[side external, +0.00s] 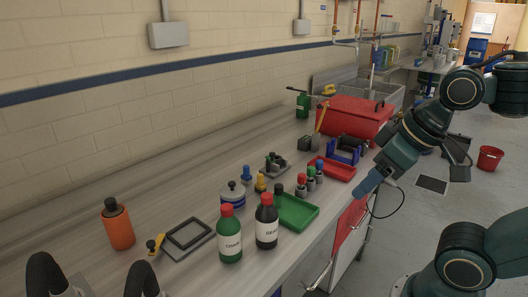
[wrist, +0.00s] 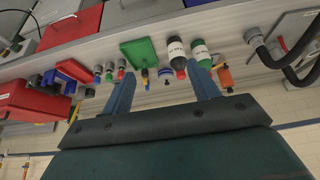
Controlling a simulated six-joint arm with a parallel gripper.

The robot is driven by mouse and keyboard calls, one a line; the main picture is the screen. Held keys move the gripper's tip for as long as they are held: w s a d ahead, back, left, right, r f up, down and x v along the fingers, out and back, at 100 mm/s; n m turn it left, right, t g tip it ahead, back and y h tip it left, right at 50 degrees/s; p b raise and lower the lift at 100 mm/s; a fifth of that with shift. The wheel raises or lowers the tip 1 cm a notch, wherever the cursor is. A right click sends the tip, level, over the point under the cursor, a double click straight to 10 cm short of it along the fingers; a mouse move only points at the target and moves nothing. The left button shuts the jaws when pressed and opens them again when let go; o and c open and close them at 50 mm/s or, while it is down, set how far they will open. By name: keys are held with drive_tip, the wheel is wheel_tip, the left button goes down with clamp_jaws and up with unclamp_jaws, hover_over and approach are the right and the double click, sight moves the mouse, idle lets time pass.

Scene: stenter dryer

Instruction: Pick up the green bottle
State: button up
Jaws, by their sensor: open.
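The green bottle (side external: 229,240) has a red cap and a white label. It stands upright on the bench near its front edge, and in the wrist view (wrist: 199,46) it appears just beyond the right fingertip. A black bottle (side external: 266,228), also with a red cap and white label, stands close beside it on the right, and shows in the wrist view (wrist: 175,46). My gripper (side external: 366,187) is off the bench's front edge, to the right of the bottles and well apart from them. In the wrist view its two blue fingers (wrist: 160,72) are spread with nothing between them.
A green tray (side external: 297,212) lies right of the black bottle, with colored-capped small items (side external: 311,178) behind it. An orange bottle (side external: 118,226) and a black frame (side external: 188,235) are to the left. A red toolbox (side external: 350,118) stands farther back.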

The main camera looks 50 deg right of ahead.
drive_tip(key=shift+o, duration=1.2)
drive_tip(key=w+a+r+m+g, duration=0.35)
drive_tip(key=w+m, duration=0.45)
drive_tip(key=w, duration=0.4)
drive_tip(key=m+g, duration=0.2)
drive_tip(key=m, duration=0.7)
hover_over(226, 206)
wheel_tip(226, 206, down, 4)
drive_tip(key=shift+a+r, duration=0.1)
drive_tip(key=shift+r, duration=0.05)
drive_tip(key=shift+f, duration=4.3)
